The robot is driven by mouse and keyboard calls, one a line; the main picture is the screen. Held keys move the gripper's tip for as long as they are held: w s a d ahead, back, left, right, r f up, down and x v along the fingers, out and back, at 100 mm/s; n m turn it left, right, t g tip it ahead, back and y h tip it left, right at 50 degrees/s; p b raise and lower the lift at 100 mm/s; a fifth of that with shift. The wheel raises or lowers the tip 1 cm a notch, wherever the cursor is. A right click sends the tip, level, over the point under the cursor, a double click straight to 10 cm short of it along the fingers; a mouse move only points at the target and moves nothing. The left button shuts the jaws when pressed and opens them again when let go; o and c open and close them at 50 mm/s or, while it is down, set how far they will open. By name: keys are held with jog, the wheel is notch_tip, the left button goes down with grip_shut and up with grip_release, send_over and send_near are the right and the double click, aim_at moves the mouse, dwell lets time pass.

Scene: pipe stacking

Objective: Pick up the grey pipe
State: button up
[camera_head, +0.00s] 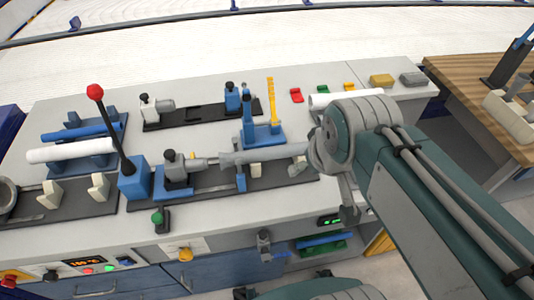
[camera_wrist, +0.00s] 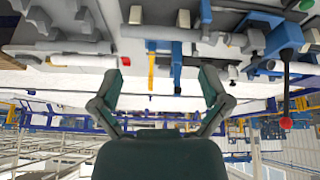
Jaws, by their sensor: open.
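The grey pipe (camera_head: 265,154) lies level across the middle of the workbench in the head view, along the dark fixture rail beside a blue clamp stand. Its right end runs up to my arm, which hides what lies behind. In the wrist view, which is upside down, a pale grey bar that seems to be this pipe (camera_wrist: 155,33) runs across the top, beyond my fingers. My gripper (camera_wrist: 160,72) is open in the wrist view, its two fingers spread apart with nothing between them. My wrist mostly hides the gripper in the head view.
A white pipe (camera_head: 70,150) and a blue pipe (camera_head: 82,132) rest in holders at left. Another white pipe (camera_head: 345,98) lies behind my wrist. A red-knobbed lever (camera_head: 110,125) and a yellow upright strip (camera_head: 272,100) stand up from the bench.

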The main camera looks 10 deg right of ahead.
jog(key=w+a+f+n+g, duration=0.25)
jog(key=w+n, duration=0.55)
jog(key=w, duration=0.5)
jog(key=n+g, duration=0.3)
jog(key=n, duration=0.5)
send_near(265, 150)
jog(key=shift+a+f, duration=0.1)
jog(key=shift+a, duration=0.05)
jog(key=shift+w+a+f+n, duration=0.15)
jog(key=shift+f+n, duration=0.15)
jog(key=shift+f, duration=0.2)
notch_tip(265, 150, down, 5)
jog(key=shift+f, duration=0.1)
jog(key=f, duration=0.5)
jog(key=shift+s+d+f, duration=0.15)
jog(key=shift+s+d, duration=0.1)
jog(key=shift+d, duration=0.1)
jog(key=c, duration=1.3)
